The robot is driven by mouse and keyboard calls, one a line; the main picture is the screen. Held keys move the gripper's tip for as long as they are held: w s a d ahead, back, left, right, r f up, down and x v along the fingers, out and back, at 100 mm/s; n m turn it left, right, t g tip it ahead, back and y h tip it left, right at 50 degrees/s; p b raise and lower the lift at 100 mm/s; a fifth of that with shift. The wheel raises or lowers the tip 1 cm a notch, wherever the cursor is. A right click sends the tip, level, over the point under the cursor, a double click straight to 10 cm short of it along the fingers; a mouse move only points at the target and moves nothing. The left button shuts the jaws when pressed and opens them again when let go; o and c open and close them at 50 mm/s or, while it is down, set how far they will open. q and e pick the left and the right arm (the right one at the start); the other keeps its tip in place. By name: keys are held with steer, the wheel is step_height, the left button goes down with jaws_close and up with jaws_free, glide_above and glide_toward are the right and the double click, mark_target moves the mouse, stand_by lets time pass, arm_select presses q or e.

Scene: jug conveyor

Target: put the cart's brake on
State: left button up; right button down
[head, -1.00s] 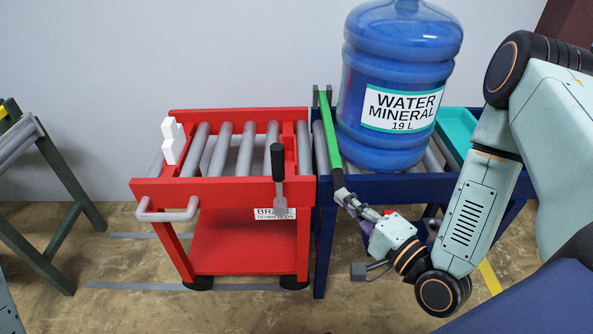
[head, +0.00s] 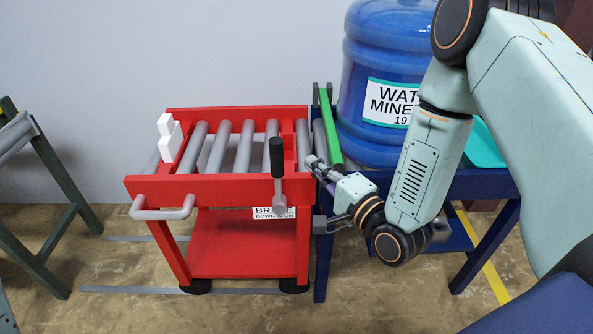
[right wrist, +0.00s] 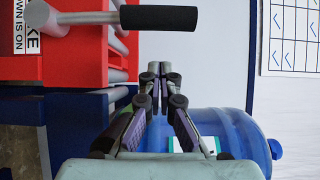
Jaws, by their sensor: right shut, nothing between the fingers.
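The red cart (head: 226,188) with grey rollers stands left of the blue conveyor table (head: 480,184). Its brake lever (head: 277,160), a grey stem with a black grip, stands upright on the cart's front right. A label under it (head: 273,213) reads brake, down is on. In the right wrist view the black grip (right wrist: 158,18) lies just beyond my fingertips. My right gripper (head: 312,165) is shut and empty, a little right of the lever and apart from it. It also shows in the right wrist view (right wrist: 160,70). My left gripper is not in view.
A blue water jug (head: 375,75) stands on the blue table behind my right arm. A green bar (head: 328,130) stands at that table's left edge. A white block (head: 170,138) sits on the cart's left side. Another roller stand (head: 45,180) is at far left.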

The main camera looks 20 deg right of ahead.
mark_target(278, 176)
steer(key=shift+w+a+b, duration=0.35)
steer(key=shift+w+a, duration=0.2)
steer(key=shift+a, duration=0.35)
steer(key=shift+w+a+b, duration=0.3)
steer(key=shift+w+a, duration=0.25)
steer(key=shift+a, duration=0.3)
